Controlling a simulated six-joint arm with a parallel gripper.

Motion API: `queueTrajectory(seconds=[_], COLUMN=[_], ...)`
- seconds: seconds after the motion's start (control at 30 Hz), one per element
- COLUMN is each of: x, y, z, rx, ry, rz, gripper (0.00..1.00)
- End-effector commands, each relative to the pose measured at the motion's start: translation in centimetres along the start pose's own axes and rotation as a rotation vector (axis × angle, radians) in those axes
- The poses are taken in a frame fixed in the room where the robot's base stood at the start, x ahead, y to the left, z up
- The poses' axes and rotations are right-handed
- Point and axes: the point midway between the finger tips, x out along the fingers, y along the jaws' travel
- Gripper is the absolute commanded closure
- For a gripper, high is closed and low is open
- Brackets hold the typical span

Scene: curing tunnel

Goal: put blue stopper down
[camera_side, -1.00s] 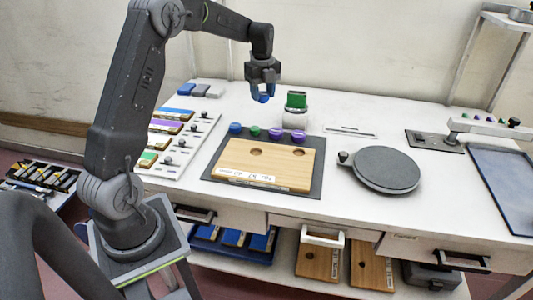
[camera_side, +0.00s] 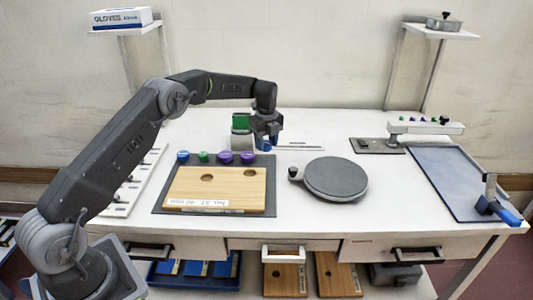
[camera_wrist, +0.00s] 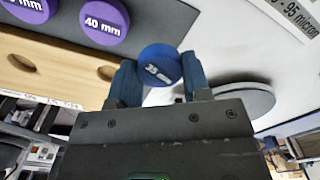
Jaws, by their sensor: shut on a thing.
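The blue stopper (camera_wrist: 160,65) is a round blue disc with white lettering ending in "mm". In the wrist view it sits between the two blue fingers of my gripper (camera_wrist: 158,82), which is shut on it. Another blue stopper (camera_side: 183,157), a green stopper (camera_side: 203,157) and two purple stoppers (camera_side: 226,157) (camera_side: 248,157) stand in a row behind the wooden board.
The wooden board (camera_side: 216,199) with two round holes lies on the dark mat (camera_side: 163,206). A round grey plate (camera_side: 336,177) is to its right. A blue-grey tray (camera_side: 440,178) is at the right. White table shows between them.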

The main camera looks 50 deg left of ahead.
Motion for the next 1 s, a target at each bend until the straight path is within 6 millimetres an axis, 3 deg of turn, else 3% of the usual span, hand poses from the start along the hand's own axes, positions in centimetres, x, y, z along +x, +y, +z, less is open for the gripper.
queueTrajectory(seconds=[0.17,0.4,0.8,0.83,0.9,1.0], x=[0.9,4.1,4.6,4.5,4.5,4.5], y=[-0.3,-0.2,-0.2,-0.2,-0.2,-0.2], z=[-0.3,-0.3,-0.2,-0.2,-0.2,-0.2], rx=[0.0,-0.001,-0.001,-0.001,-0.001,-0.001], ry=[0.001,0.001,0.001,0.0,0.0,0.0], rz=[0.002,0.002,0.001,0.0,0.0,0.0], gripper=[0.79,0.79,0.79,0.53,0.47,0.46])
